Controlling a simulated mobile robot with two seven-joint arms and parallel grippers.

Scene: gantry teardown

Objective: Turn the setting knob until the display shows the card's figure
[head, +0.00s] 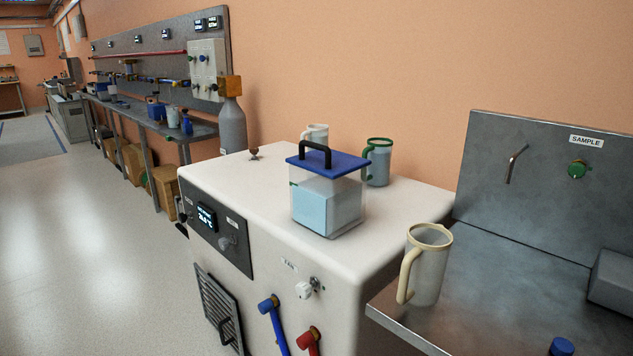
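A white cabinet (270,290) stands in the middle of the head view, with a dark control panel (240,257) on its front. A small lit display (207,217) sits at the panel's upper left; its figure is too small to read surely. A grey knob (227,243) is on the panel, right of and below the display. Its exact setting cannot be told. I cannot make out a card with a figure. Neither of my grippers is in view.
On the cabinet top stand a clear blue-lidded container (329,205), a green-rimmed mug (378,163) and a white mug (316,134). A white valve knob (304,290) and blue (273,325) and red (309,340) hose fittings stick out below. A cream-rimmed mug (427,265) stands on the steel bench (490,290).

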